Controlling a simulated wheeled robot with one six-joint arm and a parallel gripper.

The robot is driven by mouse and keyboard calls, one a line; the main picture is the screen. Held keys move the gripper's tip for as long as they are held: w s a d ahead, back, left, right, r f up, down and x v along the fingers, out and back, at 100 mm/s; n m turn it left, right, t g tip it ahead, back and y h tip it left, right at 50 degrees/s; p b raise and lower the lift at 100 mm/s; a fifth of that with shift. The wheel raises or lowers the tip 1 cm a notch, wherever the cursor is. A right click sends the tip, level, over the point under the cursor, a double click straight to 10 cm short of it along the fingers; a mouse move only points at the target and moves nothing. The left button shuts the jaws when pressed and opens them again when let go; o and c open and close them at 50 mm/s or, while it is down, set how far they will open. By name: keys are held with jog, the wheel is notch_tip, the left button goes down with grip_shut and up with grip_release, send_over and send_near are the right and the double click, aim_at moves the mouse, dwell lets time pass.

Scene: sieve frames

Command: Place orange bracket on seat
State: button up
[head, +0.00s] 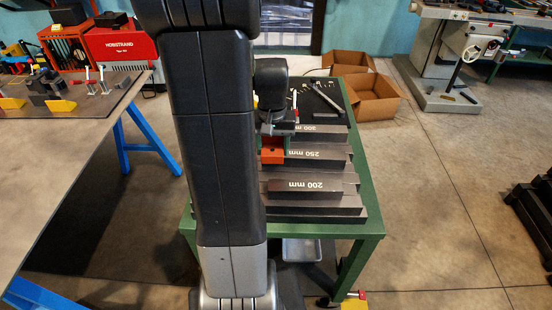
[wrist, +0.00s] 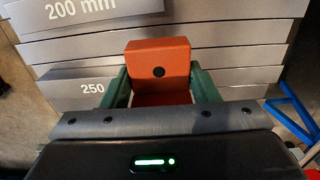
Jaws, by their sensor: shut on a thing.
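The orange bracket (head: 272,156) is held between the green fingers of my gripper (head: 273,146), over the stepped metal bars on the green bench. In the wrist view the bracket (wrist: 158,62) shows an upright face with a dark round hole and a lower flat part between the fingers. My gripper (wrist: 160,86) is shut on its two sides. Behind the bracket in that view are grey stepped bars. I cannot tell whether the bracket touches them. No distinct seat can be made out; part of the bench is hidden behind my arm.
The bars carry marks such as 250 mm (head: 304,153) and 200 mm (head: 298,185). The green bench (head: 372,228) has small tools on its dark back part. Cardboard boxes (head: 372,98) stand behind it. A grey table (head: 75,130) is at left. The floor at right is largely clear.

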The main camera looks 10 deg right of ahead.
aim_at(273, 175)
notch_tip(273, 175, down, 8)
jog(key=shift+r, duration=0.2)
dwell(0.3)
jog(key=shift+f, duration=0.25)
jog(key=o, duration=1.3)
jog(key=shift+r, duration=0.1)
